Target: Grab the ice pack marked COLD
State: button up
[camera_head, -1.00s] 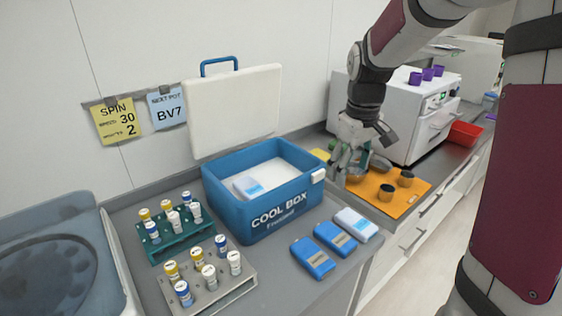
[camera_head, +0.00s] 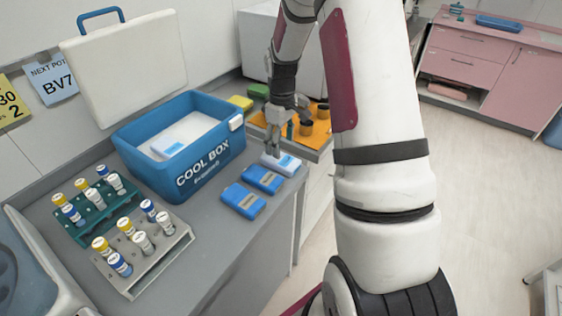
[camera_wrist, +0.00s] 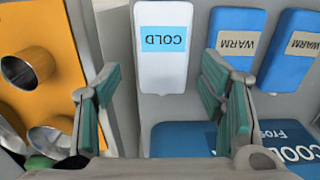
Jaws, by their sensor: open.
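The ice pack marked COLD (camera_wrist: 163,68) is white with a light blue label. In the wrist view it lies flat at the top centre, its lettering upside down. In the head view it is the white pack (camera_head: 285,165) at the right end of a row on the grey counter, partly covered by my gripper (camera_head: 287,133). In the wrist view my gripper (camera_wrist: 165,108) is open and empty, its green-padded fingers apart, with the pack showing in the gap between and beyond them. Whether the fingers touch it I cannot tell.
Two blue packs marked WARM (camera_wrist: 236,38) (camera_wrist: 291,48) lie beside it. The open blue cool box (camera_head: 195,178) stands behind, holding a pale pack (camera_head: 168,147). Tube racks (camera_head: 140,270) (camera_head: 100,210) are at left. An orange mat (camera_head: 321,132) with metal cups lies to the right.

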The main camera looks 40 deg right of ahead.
aim_at(281, 162)
jog(key=shift+a+f+p, duration=0.2)
jog(key=shift+f+p, duration=0.3)
jog(key=shift+f, duration=2.25)
jog(key=c, duration=1.1)
